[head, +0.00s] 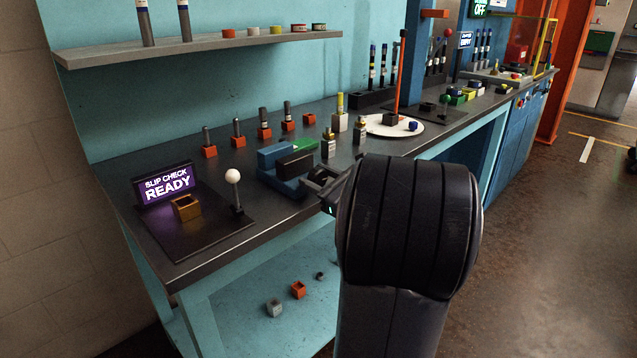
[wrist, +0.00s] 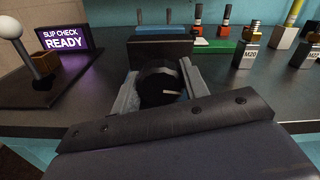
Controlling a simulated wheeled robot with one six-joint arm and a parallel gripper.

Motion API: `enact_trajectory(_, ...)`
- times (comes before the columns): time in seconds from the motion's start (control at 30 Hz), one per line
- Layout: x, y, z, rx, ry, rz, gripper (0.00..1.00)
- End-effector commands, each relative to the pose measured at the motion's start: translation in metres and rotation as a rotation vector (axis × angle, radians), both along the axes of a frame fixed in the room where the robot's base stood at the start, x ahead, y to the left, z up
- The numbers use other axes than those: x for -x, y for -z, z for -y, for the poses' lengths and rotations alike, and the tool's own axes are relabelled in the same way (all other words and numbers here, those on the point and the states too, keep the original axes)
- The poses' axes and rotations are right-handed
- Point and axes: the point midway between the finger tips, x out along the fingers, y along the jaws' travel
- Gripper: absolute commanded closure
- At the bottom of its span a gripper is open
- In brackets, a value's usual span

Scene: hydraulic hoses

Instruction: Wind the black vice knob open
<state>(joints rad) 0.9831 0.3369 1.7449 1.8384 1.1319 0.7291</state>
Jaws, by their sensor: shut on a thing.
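The black vice knob (wrist: 160,84) faces me in the middle of the wrist view, round with a pale mark line on its face pointing to the right. My gripper (wrist: 163,92) is shut on the knob, with one grey finger on each side of it. Behind the knob stands the vice, with a dark jaw (wrist: 160,47) in front and a blue part further back. In the head view the blue vice body (head: 283,180) sits at the bench's front edge, and my gripper (head: 325,183) reaches it from the right. The knob is hidden there by my gripper and arm.
A "SLIP CHECK READY" sign (head: 166,184), a small brown box (head: 186,207) and a white-ball lever (head: 233,178) stand left of the vice. Fittings marked M20 (wrist: 246,55) stand to its right. Loose sockets (head: 298,290) lie on the lower shelf. A white round plate (head: 410,130) is further right.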

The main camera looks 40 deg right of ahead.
Motion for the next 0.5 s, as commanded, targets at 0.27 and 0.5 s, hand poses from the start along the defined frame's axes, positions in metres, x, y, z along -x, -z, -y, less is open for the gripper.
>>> enact_trajectory(0.27,0.0001,0.0003,0.0001,-0.002,0.001,-0.002,0.49)
enact_trajectory(0.5,0.0,0.0004,-0.0001,-0.002,0.0,-0.002,0.36)
